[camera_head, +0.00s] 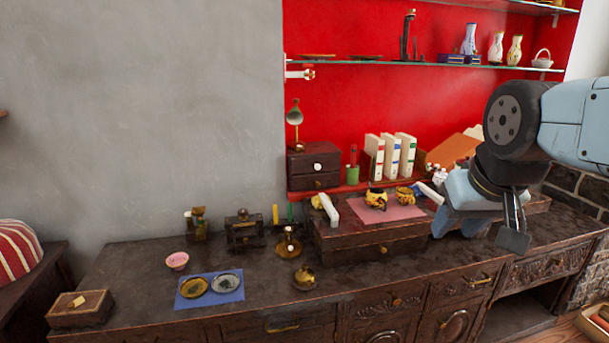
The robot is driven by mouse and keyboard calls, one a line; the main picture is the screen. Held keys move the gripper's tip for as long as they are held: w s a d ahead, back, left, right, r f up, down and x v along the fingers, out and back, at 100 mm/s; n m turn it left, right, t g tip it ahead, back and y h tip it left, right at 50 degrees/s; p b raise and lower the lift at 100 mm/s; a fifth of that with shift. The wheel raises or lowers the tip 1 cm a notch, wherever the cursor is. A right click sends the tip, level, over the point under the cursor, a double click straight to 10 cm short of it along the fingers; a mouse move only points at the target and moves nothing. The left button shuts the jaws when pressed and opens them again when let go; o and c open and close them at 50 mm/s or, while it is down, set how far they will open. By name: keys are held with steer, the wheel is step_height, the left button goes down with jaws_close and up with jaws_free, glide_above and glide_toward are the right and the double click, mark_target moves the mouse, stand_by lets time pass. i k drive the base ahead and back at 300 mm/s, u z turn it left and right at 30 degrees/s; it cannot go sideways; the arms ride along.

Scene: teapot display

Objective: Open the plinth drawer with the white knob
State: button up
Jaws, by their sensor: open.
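A small dark wooden chest (300,163) stands at the back against the red wall panel. It has a white knob (318,167) on its upper drawer front and a brass-coloured knob below. A low, wide wooden plinth (345,241) stands in front on the cabinet top, with a brass-coloured knob (383,250) on its front. Both drawer fronts look closed. My gripper (476,232) hangs at the right, over the right end of the cabinet. It is open, appears empty and is well apart from both knobs.
A pink mat (405,213) with yellow-and-black pots lies on the plinth. White binders (391,155) stand behind it. A blue mat (190,300) with two plates, a pink bowl (177,261) and a brass pot (305,278) stand left of centre. Glass shelves (350,62) hang above.

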mark_target(299, 165)
steer(key=z, duration=0.2)
steer(key=i, duration=0.85)
steer(key=u, duration=0.1)
